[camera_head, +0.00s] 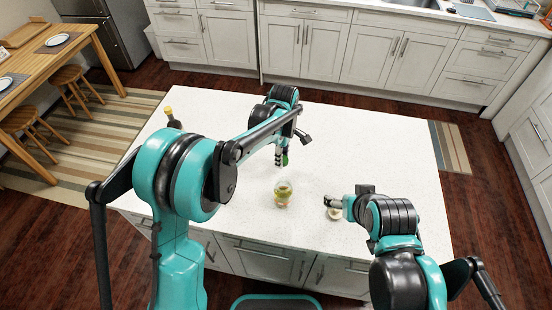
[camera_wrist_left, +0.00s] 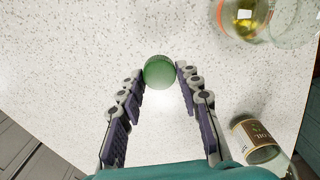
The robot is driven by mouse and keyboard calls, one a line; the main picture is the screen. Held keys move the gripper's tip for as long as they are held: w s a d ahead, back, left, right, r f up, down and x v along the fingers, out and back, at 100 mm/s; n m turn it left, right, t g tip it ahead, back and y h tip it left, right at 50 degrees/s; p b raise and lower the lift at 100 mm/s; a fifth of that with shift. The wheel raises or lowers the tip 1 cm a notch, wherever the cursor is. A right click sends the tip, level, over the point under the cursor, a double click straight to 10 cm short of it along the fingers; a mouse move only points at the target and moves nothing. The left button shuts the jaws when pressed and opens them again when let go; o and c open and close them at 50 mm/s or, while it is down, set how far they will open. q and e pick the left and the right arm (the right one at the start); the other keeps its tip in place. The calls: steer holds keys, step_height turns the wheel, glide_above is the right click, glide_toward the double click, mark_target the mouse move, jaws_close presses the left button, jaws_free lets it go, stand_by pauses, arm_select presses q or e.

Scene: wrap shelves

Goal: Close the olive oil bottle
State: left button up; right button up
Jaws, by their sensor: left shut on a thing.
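My left gripper (camera_head: 283,163) is above the middle of the white counter. It is shut on a round green cap (camera_wrist_left: 159,72), held between its fingertips in the left wrist view. A clear glass container with yellow-green liquid (camera_head: 283,192) stands on the counter below and just in front of it. In the left wrist view a glass bottle with an OIL label (camera_wrist_left: 258,138) shows at the lower right; its top is cut off. My right gripper (camera_head: 336,204) is low over the counter beside a small pale round thing (camera_head: 334,213); its fingers are too small to read.
The white counter (camera_head: 380,140) is mostly clear at the right and back. A dining table (camera_head: 50,60) with stools is beyond at the left; cabinets line the back.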

arm_select(q)
steer(key=s+d+r+p, duration=0.1)
steer(key=s+d+r, duration=0.3)
steer(key=d, duration=0.4)
steer(key=shift+d+r, duration=0.25)
steer(key=shift+r, duration=0.55)
arm_select(e)
steer(key=shift+r, duration=0.8)
